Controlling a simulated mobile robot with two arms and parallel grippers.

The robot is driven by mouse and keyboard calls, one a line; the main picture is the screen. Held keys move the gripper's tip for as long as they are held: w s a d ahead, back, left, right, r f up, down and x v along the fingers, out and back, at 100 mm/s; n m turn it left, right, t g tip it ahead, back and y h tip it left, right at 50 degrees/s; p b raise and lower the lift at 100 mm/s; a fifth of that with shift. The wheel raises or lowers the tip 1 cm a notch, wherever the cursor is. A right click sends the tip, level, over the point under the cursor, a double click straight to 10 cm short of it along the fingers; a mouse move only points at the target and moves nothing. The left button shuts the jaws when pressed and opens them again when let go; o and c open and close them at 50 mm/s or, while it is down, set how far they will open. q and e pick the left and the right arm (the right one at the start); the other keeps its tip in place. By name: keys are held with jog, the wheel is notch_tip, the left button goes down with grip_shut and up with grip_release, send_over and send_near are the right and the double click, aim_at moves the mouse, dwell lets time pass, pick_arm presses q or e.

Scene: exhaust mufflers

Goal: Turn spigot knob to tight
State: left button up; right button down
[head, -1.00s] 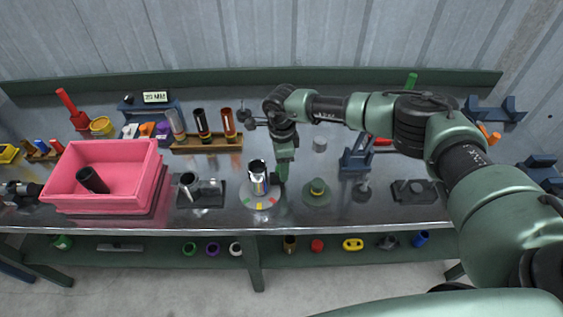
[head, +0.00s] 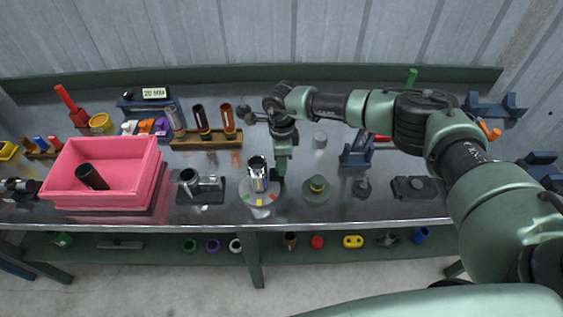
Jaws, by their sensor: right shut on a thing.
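A shiny metal cylinder (head: 257,175), which I take for the spigot with its knob, stands upright on a round pale dial (head: 252,203) near the front middle of the bench. The dial has red, yellow and green marks on its rim. My right gripper (head: 275,180) points down at the right side of the cylinder and is shut on the knob there. The fingertips are small and dark, and the grip itself is partly hidden. I cannot read where the knob points. My left gripper is not clearly in view.
A pink bin (head: 150,163) holding a dark tube stands to the left. A dark fixture (head: 210,193) is left of the dial, and a round green base (head: 316,197) is right of it. A wooden tube rack (head: 207,142) stands behind.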

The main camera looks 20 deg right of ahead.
jog(key=m+b, duration=0.2)
jog(key=m, duration=0.2)
jog(key=m+b, duration=0.2)
jog(key=m, duration=0.2)
jog(key=shift+m, duration=0.4)
jog(key=m+b, duration=0.1)
jog(key=m, duration=0.3)
jog(key=shift+a, duration=0.1)
jog(key=shift+m+b, duration=0.7)
jog(key=shift+m, duration=1.2)
jog(key=shift+r, duration=0.1)
jog(key=c, duration=1)
grip_release()
